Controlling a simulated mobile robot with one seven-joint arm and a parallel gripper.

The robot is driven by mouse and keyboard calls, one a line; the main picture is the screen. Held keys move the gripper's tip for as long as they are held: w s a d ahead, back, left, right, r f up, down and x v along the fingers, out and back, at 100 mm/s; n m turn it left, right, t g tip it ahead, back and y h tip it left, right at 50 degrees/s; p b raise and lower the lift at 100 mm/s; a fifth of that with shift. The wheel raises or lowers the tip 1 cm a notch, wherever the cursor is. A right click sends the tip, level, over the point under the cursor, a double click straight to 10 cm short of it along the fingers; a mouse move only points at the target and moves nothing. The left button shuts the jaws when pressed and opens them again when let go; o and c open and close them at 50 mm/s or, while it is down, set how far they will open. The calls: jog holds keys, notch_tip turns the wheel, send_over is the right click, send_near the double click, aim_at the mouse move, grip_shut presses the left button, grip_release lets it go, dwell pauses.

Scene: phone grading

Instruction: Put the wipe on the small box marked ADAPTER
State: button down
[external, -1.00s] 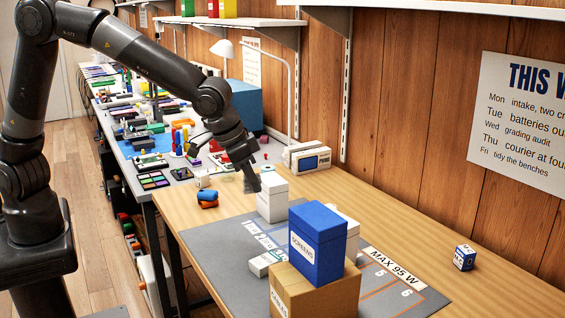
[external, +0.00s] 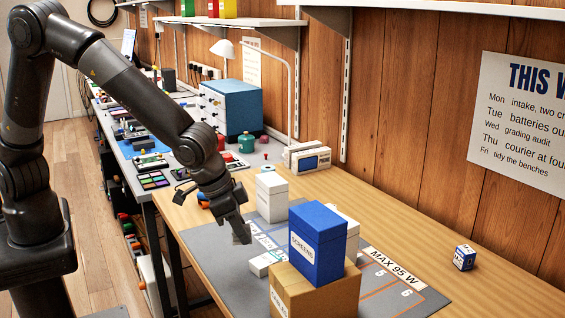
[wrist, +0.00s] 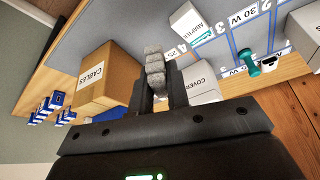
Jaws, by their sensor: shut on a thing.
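The wipe (wrist: 154,65) is a grey, folded, lumpy strip in the wrist view. My gripper (wrist: 160,92) is shut on it, and it sticks out past the fingertips. The small white box marked ADAPTER (wrist: 186,20) lies on the grey mat beyond and to the right of the wipe, apart from it. In the external view my gripper (external: 241,232) points down above the mat, left of a low white box (external: 263,263) whose lettering is too small to read. The wipe is hard to make out there.
A brown CABLES box (wrist: 104,78) stands left of the gripper, and a white COVER box (wrist: 200,86) right of it. A blue SCREENS box (external: 318,245) sits on the brown box in the external view. A taller white box (external: 272,198) stands behind my gripper.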

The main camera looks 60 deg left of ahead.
send_over(272, 259)
jog(key=s, duration=0.1)
jog(key=f, duration=0.5)
jog(key=shift+s+a, duration=0.15)
jog(key=shift+a, duration=0.2)
jog(key=shift+f, duration=1.95)
jog(key=shift+f, duration=0.1)
jog(key=c, duration=1.4)
grip_release()
